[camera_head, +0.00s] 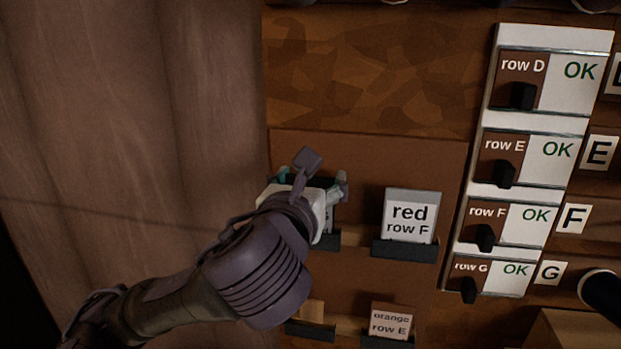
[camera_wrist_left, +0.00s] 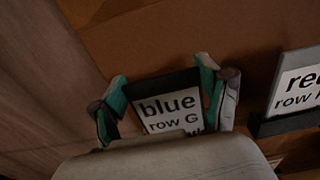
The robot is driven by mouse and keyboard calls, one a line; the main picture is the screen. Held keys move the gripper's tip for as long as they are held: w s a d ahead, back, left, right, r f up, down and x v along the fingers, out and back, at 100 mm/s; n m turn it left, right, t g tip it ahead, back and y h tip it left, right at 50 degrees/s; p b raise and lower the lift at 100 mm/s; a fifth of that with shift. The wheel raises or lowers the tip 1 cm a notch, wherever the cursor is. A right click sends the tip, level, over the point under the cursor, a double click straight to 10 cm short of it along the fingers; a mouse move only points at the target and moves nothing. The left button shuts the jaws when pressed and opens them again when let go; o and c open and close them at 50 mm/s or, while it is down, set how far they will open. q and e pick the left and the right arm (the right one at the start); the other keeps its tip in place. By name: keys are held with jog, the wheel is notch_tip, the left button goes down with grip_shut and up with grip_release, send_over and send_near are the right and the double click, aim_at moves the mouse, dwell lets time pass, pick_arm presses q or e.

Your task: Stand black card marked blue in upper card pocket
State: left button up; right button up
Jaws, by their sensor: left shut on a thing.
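The black card marked "blue row G" (camera_wrist_left: 170,108) is between the fingers of my left gripper (camera_wrist_left: 168,98) in the left wrist view. The gripper is shut on it, with a finger at each side edge. In the head view my left gripper (camera_head: 312,190) is in front of the wooden board, at the upper left card pocket (camera_head: 326,241), and hides most of the card. Only part of that dark pocket shows below the gripper. Whether the card's lower edge is inside the pocket is hidden. My right gripper is not in view.
A "red row F" card (camera_head: 409,218) stands in the pocket just to the right. Below are an "orange row E" card (camera_head: 390,321) and another pocket (camera_head: 310,331). A white panel of row switches (camera_head: 548,122) is farther right. A curtain-like surface (camera_head: 130,110) fills the left.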

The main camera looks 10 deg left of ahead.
pick_arm(q)
jog(key=o, duration=0.8)
notch_tip(320, 180, up, 10)
